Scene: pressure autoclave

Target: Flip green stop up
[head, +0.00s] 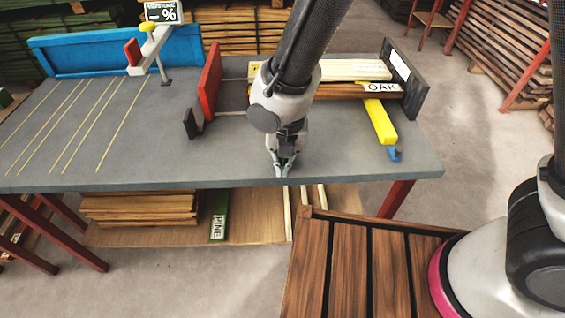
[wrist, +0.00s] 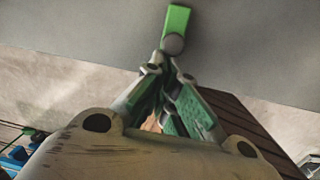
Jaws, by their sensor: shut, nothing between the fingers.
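The green stop (wrist: 177,21) shows in the wrist view as a short green tab with a round grey end, against the grey tabletop. It lies just ahead of my gripper (wrist: 170,70), whose fingertips are close to its round end; I cannot tell whether they touch. My gripper is shut and empty. In the head view my gripper (head: 281,172) points down at the front edge of the grey table (head: 160,150). The stop cannot be made out there, behind or beside the fingers.
A red plate (head: 211,80) and a dark block (head: 193,123) stand left of my arm. To the right are OAK-labelled boards (head: 330,90), a dark end plate (head: 402,75) and a yellow bar (head: 380,121) with a blue end. The table's left front is clear.

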